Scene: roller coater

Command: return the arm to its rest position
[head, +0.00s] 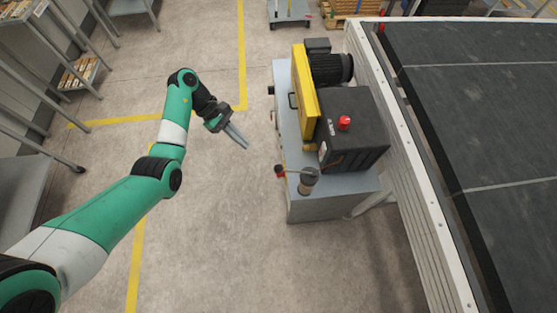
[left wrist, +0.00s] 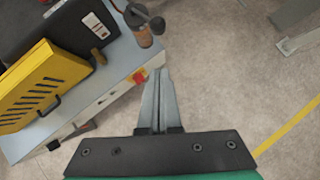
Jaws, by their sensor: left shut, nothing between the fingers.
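My left arm (head: 120,205) is green and white and reaches in from the lower left of the head view. Its gripper (head: 244,145) hangs over the open floor to the left of the grey machine cabinet (head: 290,150), apart from it. In the left wrist view the two gripper fingers (left wrist: 160,75) lie together, shut and empty. Their tips show in front of the cabinet's side, near a red and yellow switch (left wrist: 139,76). My right gripper is not in view.
The cabinet carries a yellow guard (head: 304,92), a black box with a red button (head: 344,123) and a small cylinder (head: 309,180). A dark conveyor (head: 470,110) runs along the right. Shelves (head: 80,75) stand at the left. The floor (head: 210,240) between is clear.

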